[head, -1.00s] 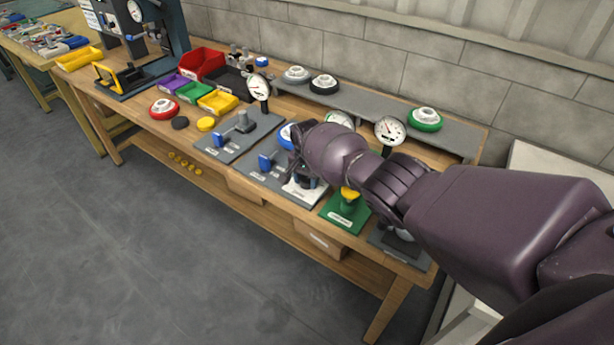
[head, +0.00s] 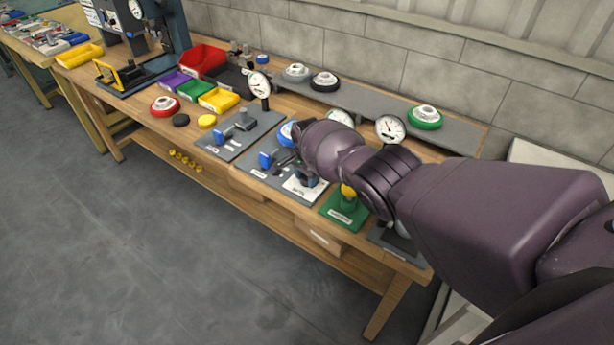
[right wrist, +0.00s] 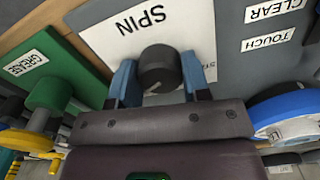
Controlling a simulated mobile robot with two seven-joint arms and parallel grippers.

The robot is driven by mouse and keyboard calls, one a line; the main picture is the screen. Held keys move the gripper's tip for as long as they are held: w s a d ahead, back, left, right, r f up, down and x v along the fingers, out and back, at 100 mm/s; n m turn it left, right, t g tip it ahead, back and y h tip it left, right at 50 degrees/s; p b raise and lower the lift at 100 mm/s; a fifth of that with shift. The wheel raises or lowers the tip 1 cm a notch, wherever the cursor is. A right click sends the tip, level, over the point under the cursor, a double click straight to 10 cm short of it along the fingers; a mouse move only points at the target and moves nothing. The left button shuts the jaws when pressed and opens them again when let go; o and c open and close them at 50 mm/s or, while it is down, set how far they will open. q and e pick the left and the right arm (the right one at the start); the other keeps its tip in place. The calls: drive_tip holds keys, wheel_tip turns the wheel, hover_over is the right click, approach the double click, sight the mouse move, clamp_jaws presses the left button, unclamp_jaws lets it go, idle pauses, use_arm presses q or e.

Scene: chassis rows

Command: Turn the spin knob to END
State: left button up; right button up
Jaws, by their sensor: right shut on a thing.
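The spin knob (right wrist: 158,66) is a dark round knob on a white plate (right wrist: 98,32) marked SPIN, seen close in the right wrist view. A light pointer line on it faces down-left, toward my gripper. A label beginning "ST" shows partly, right of the knob; no END label can be read. My right gripper (right wrist: 160,78) has its two blue fingers shut on the knob's sides. In the head view, my right gripper (head: 307,178) is over the white plate (head: 299,190), and the wrist hides part of the area. My left gripper is not in view.
A green GREASE plate (right wrist: 42,62) lies left of the knob in the wrist view. Labels CLEAR and TOUCH and a blue-rimmed dial (right wrist: 290,115) are at right. In the head view, gauges (head: 389,129) and coloured bins (head: 203,62) stand on the wooden bench (head: 140,117).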

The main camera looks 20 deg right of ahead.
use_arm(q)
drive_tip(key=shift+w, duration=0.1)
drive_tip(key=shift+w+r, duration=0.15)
use_arm(e)
drive_tip(key=o, duration=0.9)
drive_tip(key=shift+r+p, duration=0.45)
drive_tip(key=shift+r, duration=0.2)
wheel_tip(320, 180, up, 7)
drive_tip(key=p, duration=0.3)
drive_tip(key=shift+p, duration=0.3)
drive_tip(key=shift+r, duration=0.7)
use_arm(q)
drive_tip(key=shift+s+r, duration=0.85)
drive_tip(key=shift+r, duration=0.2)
use_arm(e)
drive_tip(key=shift+r, duration=0.55)
